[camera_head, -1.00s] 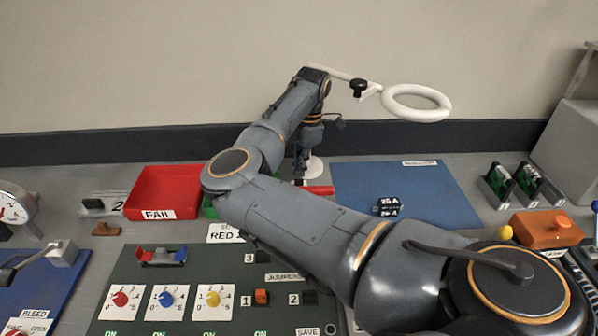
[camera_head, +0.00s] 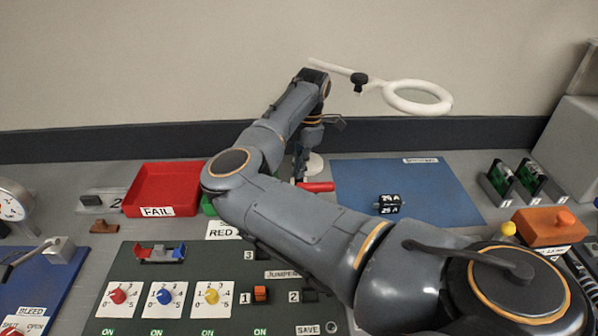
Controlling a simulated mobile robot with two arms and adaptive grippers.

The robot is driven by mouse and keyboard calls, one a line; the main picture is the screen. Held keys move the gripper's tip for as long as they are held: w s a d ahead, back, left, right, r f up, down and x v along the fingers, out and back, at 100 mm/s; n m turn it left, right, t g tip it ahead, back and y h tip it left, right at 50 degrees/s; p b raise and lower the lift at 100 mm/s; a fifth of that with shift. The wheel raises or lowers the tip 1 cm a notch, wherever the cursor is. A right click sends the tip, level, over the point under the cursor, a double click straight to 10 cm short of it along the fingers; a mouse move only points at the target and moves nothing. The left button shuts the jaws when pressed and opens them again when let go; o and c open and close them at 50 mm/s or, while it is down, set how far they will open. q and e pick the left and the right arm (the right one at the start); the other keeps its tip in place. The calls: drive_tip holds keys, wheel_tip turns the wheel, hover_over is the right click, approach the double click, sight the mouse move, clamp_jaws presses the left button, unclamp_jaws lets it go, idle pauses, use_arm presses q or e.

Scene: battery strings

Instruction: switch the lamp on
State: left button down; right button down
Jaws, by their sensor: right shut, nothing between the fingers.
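The lamp is a white ring lamp (camera_head: 417,110) on a white arm with a black knob (camera_head: 359,80), above the back of the bench. Its round white base (camera_head: 315,164) shows partly behind my right arm. My right gripper (camera_head: 301,172) points down beside that base, close to a red handle-like piece (camera_head: 317,187). The gripper is shut and empty, and my own arm hides part of it. I cannot tell whether it touches the base. No switch on the lamp can be made out. My left gripper is out of view.
A red FAIL tray (camera_head: 163,188) stands left of my gripper, with a green tray edge behind my arm. A blue mat (camera_head: 440,185) with a small black block (camera_head: 388,204) lies to the right. A dark panel with dials (camera_head: 164,297) is in front.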

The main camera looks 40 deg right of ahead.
drive_tip(key=shift+f, duration=0.4)
drive_tip(key=shift+r, duration=0.2)
drive_tip(key=shift+r+p, duration=1.2)
drive_tip(key=shift+r, duration=2.2)
drive_tip(key=shift+d+f, duration=0.1)
